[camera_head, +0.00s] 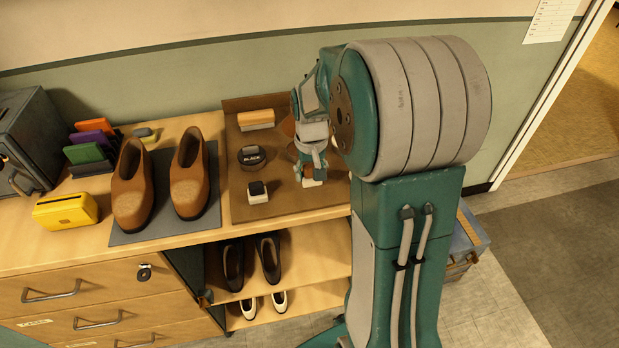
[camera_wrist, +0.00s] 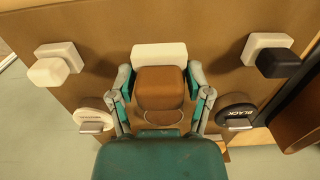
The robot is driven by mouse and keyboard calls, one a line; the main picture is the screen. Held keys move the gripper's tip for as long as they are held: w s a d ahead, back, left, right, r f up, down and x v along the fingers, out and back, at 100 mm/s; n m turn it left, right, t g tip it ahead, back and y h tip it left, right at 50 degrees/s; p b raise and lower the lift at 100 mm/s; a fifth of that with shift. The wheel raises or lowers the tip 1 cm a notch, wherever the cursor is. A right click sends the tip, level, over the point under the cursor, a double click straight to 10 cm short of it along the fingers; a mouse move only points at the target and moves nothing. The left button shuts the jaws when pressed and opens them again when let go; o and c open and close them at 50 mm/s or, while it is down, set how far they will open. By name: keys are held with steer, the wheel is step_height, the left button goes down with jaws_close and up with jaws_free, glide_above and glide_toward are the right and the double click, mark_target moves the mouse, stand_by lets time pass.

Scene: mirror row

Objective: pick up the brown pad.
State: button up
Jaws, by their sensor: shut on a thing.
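The brown pad (camera_wrist: 159,92) is a small brown block with a white base (camera_wrist: 159,54) showing beyond it. In the wrist view it sits between the two fingers of my gripper (camera_wrist: 160,78), which are shut on it from both sides. In the head view my gripper (camera_head: 311,160) points down over the right part of the brown tray. The white base (camera_head: 312,183) shows just under the fingers there; the brown block is mostly hidden. I cannot tell whether the pad is clear of the tray.
On the tray (camera_head: 290,208), a black-topped pad (camera_head: 257,190), a black tin (camera_head: 252,156) and a brush (camera_head: 257,119) stand left of my gripper. A white pad (camera_wrist: 56,66) and a white tin (camera_wrist: 93,119) show in the wrist view. Brown shoes (camera_head: 190,185) stand farther left.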

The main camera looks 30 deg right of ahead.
steer(key=s+a+r, duration=0.3)
steer(key=s+r, duration=0.5)
steer(key=s, duration=0.4)
steer(key=shift+s+a+r, duration=0.15)
steer(key=shift+a+r, duration=0.15)
steer(key=shift+a, duration=0.05)
steer(key=o, duration=0.4)
steer(key=c, duration=0.4)
